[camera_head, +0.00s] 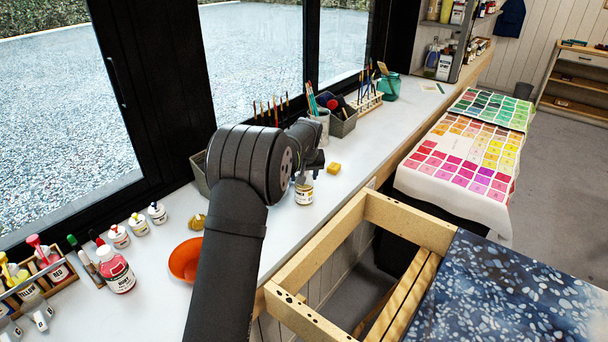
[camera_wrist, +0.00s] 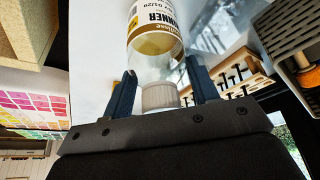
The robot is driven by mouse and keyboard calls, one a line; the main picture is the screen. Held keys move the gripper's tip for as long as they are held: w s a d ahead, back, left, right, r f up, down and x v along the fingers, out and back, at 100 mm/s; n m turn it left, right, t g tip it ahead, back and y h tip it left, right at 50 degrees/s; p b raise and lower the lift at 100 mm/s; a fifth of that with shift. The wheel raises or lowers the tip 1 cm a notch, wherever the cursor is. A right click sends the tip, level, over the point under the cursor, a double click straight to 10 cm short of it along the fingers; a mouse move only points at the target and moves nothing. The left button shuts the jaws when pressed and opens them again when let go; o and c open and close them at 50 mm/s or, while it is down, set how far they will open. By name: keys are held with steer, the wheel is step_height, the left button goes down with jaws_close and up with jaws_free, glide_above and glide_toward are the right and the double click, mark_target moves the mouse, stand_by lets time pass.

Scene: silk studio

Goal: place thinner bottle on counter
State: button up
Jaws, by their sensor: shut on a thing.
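The thinner bottle (camera_head: 304,191) is a small clear bottle with a white label. In the head view it hangs upright below my gripper (camera_head: 308,170), over the white counter (camera_head: 345,185) near its front edge. I cannot tell whether its base touches the counter. In the wrist view the bottle (camera_wrist: 155,45) shows a "THINNER" label and a pale ribbed cap. My gripper (camera_wrist: 162,92) has its two dark fingers on either side of the cap and neck, shut on it.
A grey bin (camera_head: 342,122) and brush pots stand behind. An orange bowl (camera_head: 186,259) and several paint bottles are at the left. A wooden frame (camera_head: 340,245) borders the counter's front. Clear counter lies to the right.

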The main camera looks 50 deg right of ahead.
steer(key=o, duration=1.3)
steer(key=shift+f, duration=0.1)
steer(key=shift+r, duration=0.25)
steer(key=v, duration=1.2)
steer(key=shift+f, duration=0.2)
steer(key=x, duration=1.1)
steer(key=shift+w+f, duration=0.1)
steer(key=shift+f, duration=0.15)
steer(key=shift+w+d, duration=0.1)
steer(key=shift+d, duration=0.1)
steer(key=shift+r, duration=1.75)
